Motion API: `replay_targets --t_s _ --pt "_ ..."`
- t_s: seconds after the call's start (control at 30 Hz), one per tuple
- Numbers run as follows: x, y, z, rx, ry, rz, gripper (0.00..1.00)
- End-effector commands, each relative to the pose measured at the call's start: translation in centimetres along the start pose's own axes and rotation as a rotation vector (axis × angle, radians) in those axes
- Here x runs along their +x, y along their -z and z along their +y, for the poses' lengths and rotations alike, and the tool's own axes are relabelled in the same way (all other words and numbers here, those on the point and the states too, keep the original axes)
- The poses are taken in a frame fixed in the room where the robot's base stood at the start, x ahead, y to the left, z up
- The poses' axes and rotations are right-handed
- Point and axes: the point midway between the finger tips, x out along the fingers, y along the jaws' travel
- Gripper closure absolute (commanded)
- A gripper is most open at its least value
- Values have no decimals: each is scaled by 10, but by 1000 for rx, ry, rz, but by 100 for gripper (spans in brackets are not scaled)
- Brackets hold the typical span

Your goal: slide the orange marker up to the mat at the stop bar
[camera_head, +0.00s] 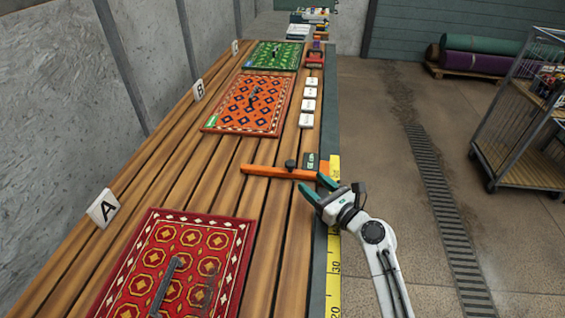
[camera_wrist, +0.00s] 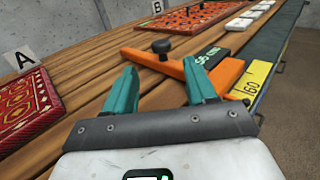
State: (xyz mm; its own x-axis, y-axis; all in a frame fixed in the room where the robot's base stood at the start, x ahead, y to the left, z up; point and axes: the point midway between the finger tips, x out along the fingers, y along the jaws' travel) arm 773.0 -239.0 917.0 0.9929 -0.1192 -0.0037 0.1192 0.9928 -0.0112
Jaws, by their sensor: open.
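The orange marker (camera_head: 268,172) is a flat orange bar with a black knob, lying across the slatted table's right part near its edge. In the wrist view the marker (camera_wrist: 143,58) lies just beyond my fingers, its wider end (camera_wrist: 226,76) by the yellow scale. My gripper (camera_head: 317,189) is open, with green fingers and nothing between them, at the marker's near right end. In the wrist view the right fingertip of my gripper (camera_wrist: 159,72) overlaps the marker; I cannot tell whether they touch. Red (camera_head: 237,240), orange (camera_head: 284,94) and green (camera_head: 290,50) mats lie along the table. I cannot clearly identify the stop bar.
Signs A (camera_head: 103,208) and B (camera_head: 198,90) stand along the left edge. White tiles (camera_head: 308,105) line the right side beyond the marker. A red-and-dark object (camera_head: 315,57) sits beside the green mat. A wire cart (camera_head: 520,120) stands on the floor at right.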

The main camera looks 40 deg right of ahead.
Motion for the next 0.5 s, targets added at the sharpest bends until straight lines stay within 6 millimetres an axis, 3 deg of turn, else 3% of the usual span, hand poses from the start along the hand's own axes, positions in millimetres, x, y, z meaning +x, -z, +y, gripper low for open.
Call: replay_targets --t_s 0.17,0.5 --pt "15 -2 -2 17 5 -6 44" --pt "75 -2 -2 12 3 -5 44"
